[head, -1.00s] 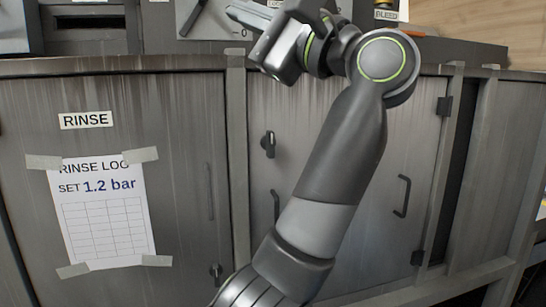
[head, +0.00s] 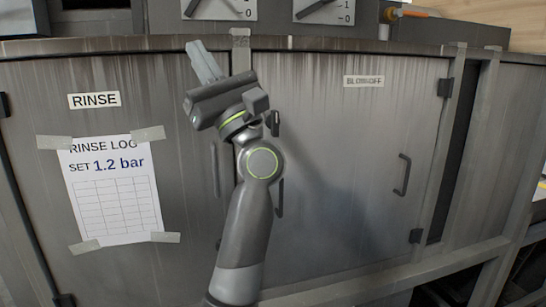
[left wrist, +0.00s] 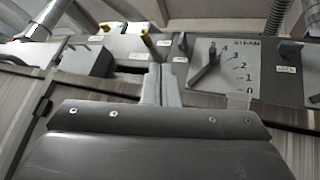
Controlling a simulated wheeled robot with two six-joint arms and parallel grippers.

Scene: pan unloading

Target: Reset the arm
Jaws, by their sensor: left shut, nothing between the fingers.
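My left gripper (head: 203,62) stands in front of the grey cabinet in the head view, pointing up and to the left. Its fingers are together with nothing between them. In the left wrist view the closed fingers (left wrist: 161,86) point up towards the panel with the gauge. My left arm rises from the bottom of the head view and hides part of the cabinet doors. My right gripper is not in these views.
A cabinet door labelled RINSE (head: 94,99) carries a taped rinse log sheet (head: 112,190). A door labelled BLOWOFF (head: 363,81) is to the right. Gauges (head: 323,10) stand above the cabinet's top edge. A dial gauge (left wrist: 222,68) shows in the left wrist view.

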